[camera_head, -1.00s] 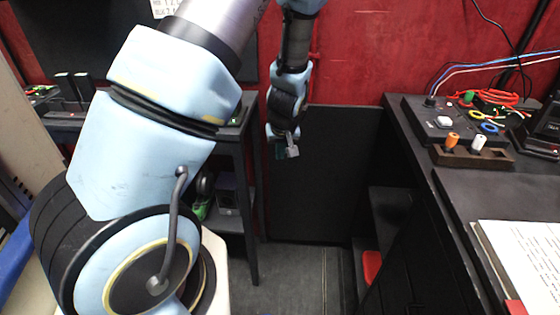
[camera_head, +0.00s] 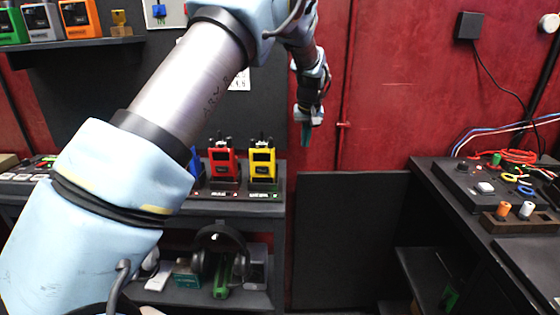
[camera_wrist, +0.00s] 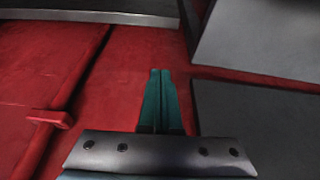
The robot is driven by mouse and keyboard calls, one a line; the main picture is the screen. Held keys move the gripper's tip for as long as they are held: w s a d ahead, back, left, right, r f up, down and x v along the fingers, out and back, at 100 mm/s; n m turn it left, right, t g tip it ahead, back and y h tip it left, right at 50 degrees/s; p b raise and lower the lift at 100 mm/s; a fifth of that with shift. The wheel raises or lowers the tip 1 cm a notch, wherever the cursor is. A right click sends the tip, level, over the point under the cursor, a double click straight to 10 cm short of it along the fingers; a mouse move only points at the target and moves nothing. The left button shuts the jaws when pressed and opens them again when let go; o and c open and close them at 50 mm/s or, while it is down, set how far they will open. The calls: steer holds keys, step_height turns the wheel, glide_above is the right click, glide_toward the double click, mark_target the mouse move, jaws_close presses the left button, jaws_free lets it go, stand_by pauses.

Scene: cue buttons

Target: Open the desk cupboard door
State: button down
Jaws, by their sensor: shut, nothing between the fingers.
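The desk (camera_head: 500,235) stands at the right in the head view, with an open compartment (camera_head: 430,275) in its left-facing side. A flat dark panel (camera_head: 350,240) stands upright beside that opening and looks like the cupboard door swung open; its hinge is not clear. My gripper (camera_head: 306,138) is in front of the red wall, above the panel's top edge in the picture, apart from it. Its teal fingers (camera_wrist: 158,85) are together and empty in the wrist view. A dark grey surface shows at the right there; I cannot tell whether it is the panel.
A shelf unit (camera_head: 235,208) at the left carries red and yellow handheld devices, with headphones (camera_head: 222,245) below. Orange and white pegs stand in a wooden block (camera_head: 510,222) on the desk. A red wall (camera_head: 385,100) with a small red latch closes the back.

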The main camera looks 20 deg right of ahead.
mark_target(302, 160)
steer(key=p+x, duration=0.3)
steer(key=x, duration=0.7)
steer(key=shift+w+a+r+p, duration=0.1)
steer(key=shift+w+p, duration=0.05)
steer(key=shift+p, duration=0.15)
steer(key=shift+s+a+r+p, duration=0.15)
steer(key=shift+s+p, duration=0.15)
steer(key=shift+s, duration=0.25)
steer(key=shift+s+a+r+p, duration=0.1)
steer(key=shift+s+a+p, duration=0.15)
steer(key=shift+s, duration=0.3)
steer(key=shift+s+a+f+p, duration=0.15)
steer(key=shift+s+p, duration=0.1)
steer(key=shift+s, duration=0.15)
steer(key=shift+s+a+f+p, duration=0.1)
steer(key=shift+s+a+p, duration=0.1)
steer(key=shift+s, duration=0.25)
